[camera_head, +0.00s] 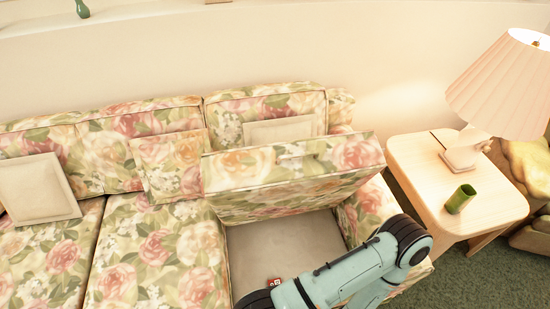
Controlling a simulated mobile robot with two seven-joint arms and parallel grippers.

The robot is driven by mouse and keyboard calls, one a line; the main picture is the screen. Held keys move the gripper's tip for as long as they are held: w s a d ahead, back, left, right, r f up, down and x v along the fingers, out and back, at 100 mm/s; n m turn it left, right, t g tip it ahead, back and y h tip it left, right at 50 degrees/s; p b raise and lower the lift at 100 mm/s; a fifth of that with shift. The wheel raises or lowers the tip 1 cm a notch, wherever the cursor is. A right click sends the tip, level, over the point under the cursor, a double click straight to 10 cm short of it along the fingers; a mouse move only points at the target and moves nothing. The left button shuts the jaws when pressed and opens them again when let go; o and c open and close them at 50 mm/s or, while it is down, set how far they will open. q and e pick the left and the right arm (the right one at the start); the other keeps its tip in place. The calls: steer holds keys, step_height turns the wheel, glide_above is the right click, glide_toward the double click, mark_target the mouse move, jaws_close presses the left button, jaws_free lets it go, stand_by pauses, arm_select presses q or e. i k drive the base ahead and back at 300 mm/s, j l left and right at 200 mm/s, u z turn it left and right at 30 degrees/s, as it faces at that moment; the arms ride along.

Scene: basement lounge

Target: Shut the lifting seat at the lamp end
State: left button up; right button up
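The lifting seat (285,172) at the lamp end of the floral sofa is raised and tilted back toward the backrest. Below it the pale storage compartment (275,246) is open. A small red item (273,281) lies low in the compartment, partly hidden by my arm. A teal link of my arm crosses the front of the opening at the lower right. Neither of my gripper's fingers shows in the picture, so I cannot see how they stand relative to the seat.
The other seat cushions (160,255) lie flat. A pale pillow (38,188) leans at the left. Another armchair (530,165) stands at the far right.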

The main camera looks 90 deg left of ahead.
mark_target(249, 184)
steer(key=u, duration=2.85)
